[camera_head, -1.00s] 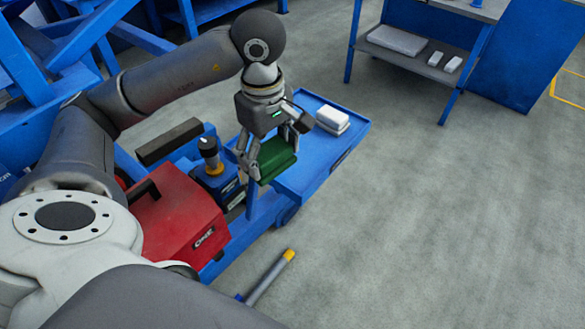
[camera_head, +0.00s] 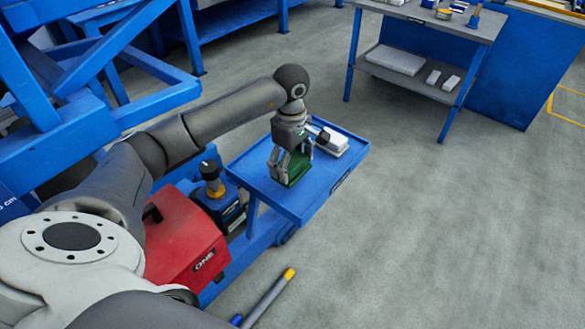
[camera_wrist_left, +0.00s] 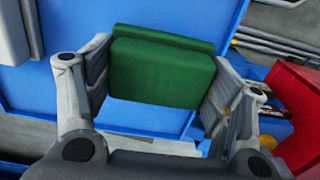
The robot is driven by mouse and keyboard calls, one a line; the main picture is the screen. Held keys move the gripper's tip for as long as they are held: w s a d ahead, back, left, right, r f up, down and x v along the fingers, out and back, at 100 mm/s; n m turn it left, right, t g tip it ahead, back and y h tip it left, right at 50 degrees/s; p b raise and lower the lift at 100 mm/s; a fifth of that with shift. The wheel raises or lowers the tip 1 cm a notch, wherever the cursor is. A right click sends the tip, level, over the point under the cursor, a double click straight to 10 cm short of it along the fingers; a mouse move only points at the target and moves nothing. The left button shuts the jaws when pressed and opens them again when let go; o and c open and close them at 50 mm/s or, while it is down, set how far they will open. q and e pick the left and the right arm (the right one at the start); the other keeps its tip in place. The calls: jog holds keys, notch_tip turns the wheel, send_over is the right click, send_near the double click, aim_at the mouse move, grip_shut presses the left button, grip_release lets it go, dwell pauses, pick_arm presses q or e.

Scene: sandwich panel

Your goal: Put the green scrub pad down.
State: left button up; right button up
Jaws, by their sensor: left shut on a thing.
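The green scrub pad (camera_head: 296,168) is between the fingers of my left gripper (camera_head: 291,172), over the blue cart tray (camera_head: 318,191). In the left wrist view the green pad (camera_wrist_left: 162,72) spans the gap between both fingers of the left gripper (camera_wrist_left: 158,85), which is shut on it. The blue tray (camera_wrist_left: 145,116) shows behind the pad. I cannot tell whether the pad touches the tray. My right gripper is not in view.
A red box (camera_head: 185,243) and a blue device with a black knob (camera_head: 214,185) stand left of the tray. A grey workbench (camera_head: 425,78) stands at the back; the floor to the right is clear.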

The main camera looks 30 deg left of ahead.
aim_at(293, 170)
pick_arm(q)
jog(key=shift+w+f, duration=0.25)
jog(key=shift+f, duration=0.25)
notch_tip(293, 170, down, 3)
jog(key=shift+r+p, duration=0.15)
jog(key=shift+p, duration=0.45)
jog(key=o, duration=0.9)
